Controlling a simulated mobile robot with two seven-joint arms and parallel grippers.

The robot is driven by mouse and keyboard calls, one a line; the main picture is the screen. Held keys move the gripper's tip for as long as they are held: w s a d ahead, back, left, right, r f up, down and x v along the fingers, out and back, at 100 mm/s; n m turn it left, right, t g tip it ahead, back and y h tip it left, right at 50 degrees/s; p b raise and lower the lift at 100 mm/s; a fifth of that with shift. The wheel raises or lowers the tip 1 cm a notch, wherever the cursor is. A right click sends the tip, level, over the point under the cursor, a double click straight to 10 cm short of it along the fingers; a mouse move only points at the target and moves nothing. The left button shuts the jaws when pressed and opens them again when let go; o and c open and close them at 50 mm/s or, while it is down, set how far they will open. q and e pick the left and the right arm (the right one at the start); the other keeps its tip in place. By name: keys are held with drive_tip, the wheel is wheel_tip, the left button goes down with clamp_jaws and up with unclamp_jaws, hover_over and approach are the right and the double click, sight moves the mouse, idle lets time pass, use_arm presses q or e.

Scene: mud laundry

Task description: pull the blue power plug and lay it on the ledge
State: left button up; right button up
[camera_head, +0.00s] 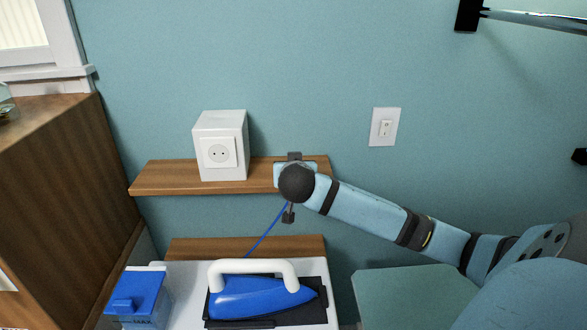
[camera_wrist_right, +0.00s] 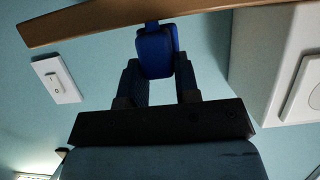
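The blue power plug (camera_wrist_right: 157,52) is between the two fingers of my right gripper (camera_wrist_right: 160,72) in the right wrist view, with both fingers against its sides. In the head view this gripper (camera_head: 289,187) is at the right end of the wooden ledge (camera_head: 160,178), and the wrist hides the plug. The ledge also shows in the wrist view (camera_wrist_right: 85,25), at the plug's narrow end; I cannot tell whether they touch. A blue cord (camera_head: 264,233) hangs from the gripper toward the iron. The white socket box (camera_head: 219,153) stands on the ledge, its socket holes empty. My left gripper is out of view.
A blue iron (camera_head: 260,297) with a white handle rests on a dark pad below the ledge. A blue-lidded container (camera_head: 136,295) stands left of it. A wall switch (camera_head: 385,128) is right of the ledge. The ledge is bare left of the box.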

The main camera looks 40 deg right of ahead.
drive_tip(key=o, duration=0.5)
drive_tip(key=shift+c, duration=0.2)
drive_tip(key=b+v, duration=0.1)
drive_tip(key=v, duration=1.2)
drive_tip(key=shift+s+a, duration=0.25)
drive_tip(key=shift+s, duration=0.1)
